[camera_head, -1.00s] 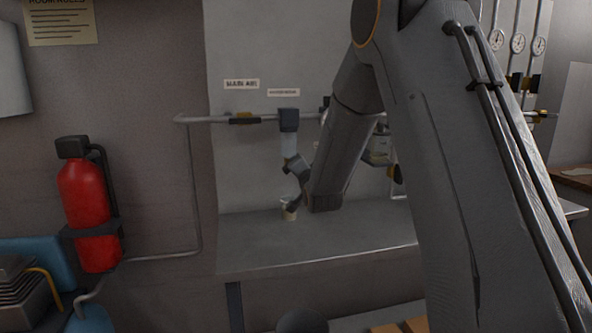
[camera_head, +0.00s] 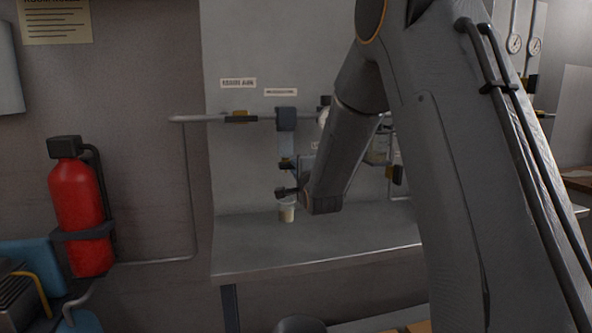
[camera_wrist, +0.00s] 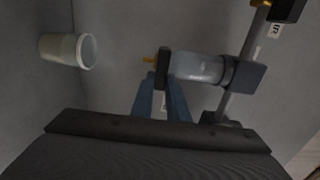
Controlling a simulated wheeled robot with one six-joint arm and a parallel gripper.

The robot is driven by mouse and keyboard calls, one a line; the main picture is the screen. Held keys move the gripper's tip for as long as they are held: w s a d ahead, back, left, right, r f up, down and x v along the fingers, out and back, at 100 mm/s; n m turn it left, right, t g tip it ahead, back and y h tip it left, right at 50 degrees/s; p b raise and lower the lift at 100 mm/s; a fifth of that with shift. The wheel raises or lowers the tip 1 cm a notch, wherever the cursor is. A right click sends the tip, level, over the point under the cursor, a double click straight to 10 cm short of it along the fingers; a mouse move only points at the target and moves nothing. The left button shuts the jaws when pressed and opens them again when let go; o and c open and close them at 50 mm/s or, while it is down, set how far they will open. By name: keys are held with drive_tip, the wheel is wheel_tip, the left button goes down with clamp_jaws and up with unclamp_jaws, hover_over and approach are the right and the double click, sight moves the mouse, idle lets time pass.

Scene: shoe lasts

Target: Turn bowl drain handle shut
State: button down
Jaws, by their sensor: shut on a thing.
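The clear bowl (camera_head: 286,146) hangs under a dark fitting on the wall pipe. In the wrist view the bowl (camera_wrist: 198,68) lies sideways, with the black drain handle (camera_wrist: 162,66) at its end and a brass tip (camera_wrist: 149,60) beyond. The handle lies crosswise to the bowl's long axis. My gripper's (camera_wrist: 162,84) blue fingers are closed on the handle, one on each side. In the head view my forearm and wrist hide most of the gripper, and the handle is too small to read there. A cup (camera_head: 287,212) with pale liquid stands on the bench below the bowl.
The grey bench (camera_head: 330,245) is mostly clear around the cup. The wall pipe (camera_head: 205,118) runs left and right of the bowl. A red fire extinguisher (camera_head: 77,215) hangs at the left. Gauges (camera_head: 515,44) are at the upper right, behind my arm.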

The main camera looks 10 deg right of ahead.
idle(0.4)
drive_tip(key=c, duration=1.7)
unclamp_jaws()
drive_tip(key=s+b, duration=0.1)
drive_tip(key=s, duration=0.7)
drive_tip(key=shift+f, duration=0.1)
